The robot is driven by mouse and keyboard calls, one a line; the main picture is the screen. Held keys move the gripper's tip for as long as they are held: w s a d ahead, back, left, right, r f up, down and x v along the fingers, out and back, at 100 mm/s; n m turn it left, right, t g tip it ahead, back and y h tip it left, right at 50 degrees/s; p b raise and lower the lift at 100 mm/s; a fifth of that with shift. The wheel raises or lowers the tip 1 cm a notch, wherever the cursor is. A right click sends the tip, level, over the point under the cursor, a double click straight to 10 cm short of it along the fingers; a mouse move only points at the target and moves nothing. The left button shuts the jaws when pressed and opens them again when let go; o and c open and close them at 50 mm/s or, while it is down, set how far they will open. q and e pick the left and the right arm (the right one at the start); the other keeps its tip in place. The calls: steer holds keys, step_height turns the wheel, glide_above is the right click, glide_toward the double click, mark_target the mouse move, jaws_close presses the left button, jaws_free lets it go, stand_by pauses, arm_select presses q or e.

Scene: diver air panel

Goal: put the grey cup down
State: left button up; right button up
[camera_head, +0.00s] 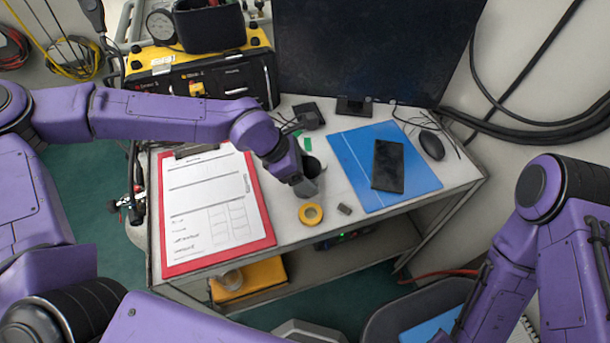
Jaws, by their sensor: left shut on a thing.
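The grey cup (320,170) is at the middle of the white table, partly hidden by my left gripper; its dark opening shows. My left gripper (306,187) reaches in from the left and is shut on the cup. I cannot tell whether the cup's base touches the table top (285,220). My right arm is at the right edge of the view, and its gripper does not show.
A red clipboard (166,240) lies left of the cup. A yellow tape roll (301,214) and a small grey block (344,209) lie in front. A blue folder (350,160) with a black phone (388,165) and a mouse (431,145) are right. A monitor (370,50) stands behind.

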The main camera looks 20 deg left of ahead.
arm_select(q)
steer(key=o, duration=1.1)
steer(key=v, duration=1.2)
